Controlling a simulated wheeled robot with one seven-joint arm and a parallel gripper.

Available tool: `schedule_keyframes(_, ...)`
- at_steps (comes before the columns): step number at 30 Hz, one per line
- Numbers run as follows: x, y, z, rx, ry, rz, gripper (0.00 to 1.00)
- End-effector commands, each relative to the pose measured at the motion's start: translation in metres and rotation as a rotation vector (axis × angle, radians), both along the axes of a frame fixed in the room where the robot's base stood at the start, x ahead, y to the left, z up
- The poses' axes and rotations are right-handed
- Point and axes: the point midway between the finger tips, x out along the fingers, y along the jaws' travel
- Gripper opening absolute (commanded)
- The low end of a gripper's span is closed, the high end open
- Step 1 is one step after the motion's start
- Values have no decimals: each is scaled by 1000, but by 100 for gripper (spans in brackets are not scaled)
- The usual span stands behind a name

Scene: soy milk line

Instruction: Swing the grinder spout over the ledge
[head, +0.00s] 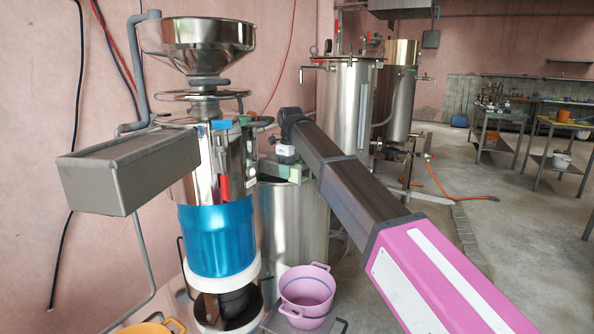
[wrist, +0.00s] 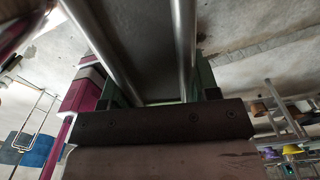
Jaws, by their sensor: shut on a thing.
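The grinder stands at left in the head view, with a steel hopper (head: 205,45) on top and a blue lower body (head: 217,238). My gripper (head: 284,170) is at the grinder's right side, above a steel drum (head: 296,222). In the wrist view, its green fingers (wrist: 155,95) are shut on a long channel-like piece with two bright steel edges (wrist: 186,45), which looks like the grinder spout. The spout's far end is out of the wrist view, and I cannot make it out in the head view. I cannot tell which surface is the ledge.
A long grey box (head: 130,175) juts from the grinder's left side. A pink pot (head: 307,290) stands low at its right, and an orange one (head: 150,328) at the bottom left. Tall steel tanks (head: 350,95) stand behind. Open floor and worktables lie to the right.

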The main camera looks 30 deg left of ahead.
Motion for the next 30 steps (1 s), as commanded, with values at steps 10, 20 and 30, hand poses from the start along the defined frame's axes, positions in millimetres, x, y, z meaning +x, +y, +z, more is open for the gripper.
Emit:
schedule_keyframes(10,-1,3,0,4,1,-26,13)
schedule_keyframes(20,-1,3,0,3,1,-26,81)
schedule_keyframes(30,0,1,0,1,0,-15,81)
